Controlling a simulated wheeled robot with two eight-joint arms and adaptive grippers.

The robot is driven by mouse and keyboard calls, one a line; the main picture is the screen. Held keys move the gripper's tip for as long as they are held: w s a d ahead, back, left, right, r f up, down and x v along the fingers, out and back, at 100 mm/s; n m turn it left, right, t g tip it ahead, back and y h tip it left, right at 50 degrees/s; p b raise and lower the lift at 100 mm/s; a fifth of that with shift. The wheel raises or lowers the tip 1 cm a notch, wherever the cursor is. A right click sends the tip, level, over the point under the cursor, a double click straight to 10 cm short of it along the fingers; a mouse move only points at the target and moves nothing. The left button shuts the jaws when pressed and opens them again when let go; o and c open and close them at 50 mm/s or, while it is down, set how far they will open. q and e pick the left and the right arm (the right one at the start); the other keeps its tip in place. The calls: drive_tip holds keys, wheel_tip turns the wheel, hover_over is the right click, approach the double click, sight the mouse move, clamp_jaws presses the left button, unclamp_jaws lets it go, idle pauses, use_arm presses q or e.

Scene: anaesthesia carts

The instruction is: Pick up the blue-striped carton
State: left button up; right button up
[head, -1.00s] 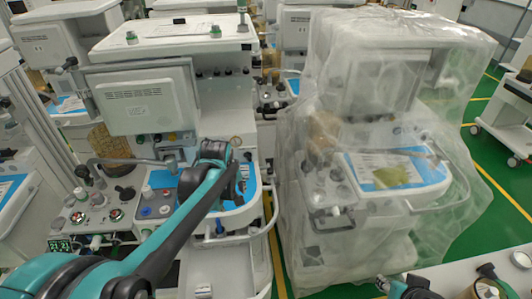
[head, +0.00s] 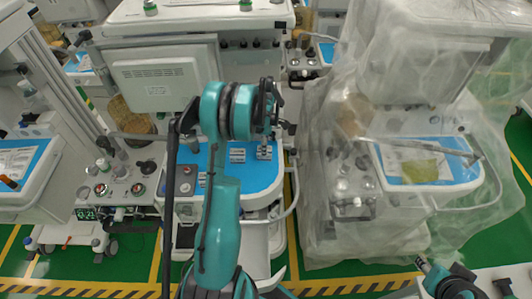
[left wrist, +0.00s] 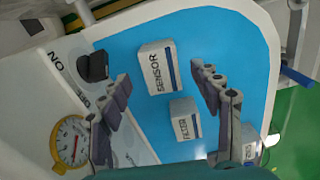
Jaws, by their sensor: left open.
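Small white cartons lie on the blue top of the middle cart. In the left wrist view, a carton lettered SENSOR (left wrist: 158,66) has a dark blue stripe along its right side. A smaller carton lettered FILTER (left wrist: 184,116) lies below it, also with a dark stripe on one edge. A third pale carton (left wrist: 245,142) is partly hidden by a finger. My left gripper (left wrist: 163,82) is open and empty above the cartons, its fingers on either side of the SENSOR carton in the picture; contact is not visible.
The blue worktop (head: 262,184) has bare areas around the cartons. A black knob (left wrist: 93,66) and a round gauge (left wrist: 70,140) sit beside it. A monitor (head: 160,82) stands behind. A plastic-covered cart (head: 330,215) stands close on the right.

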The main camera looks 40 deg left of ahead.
use_arm(q)
wheel_tip(320, 180, down, 5)
drive_tip(key=shift+s+a+r+b, duration=0.1)
drive_tip(key=shift+r+b, duration=0.1)
drive_tip(key=shift+b, duration=0.2)
drive_tip(key=c, duration=1.2)
drive_tip(key=shift+r, duration=0.15)
drive_tip(key=shift+c, duration=0.2)
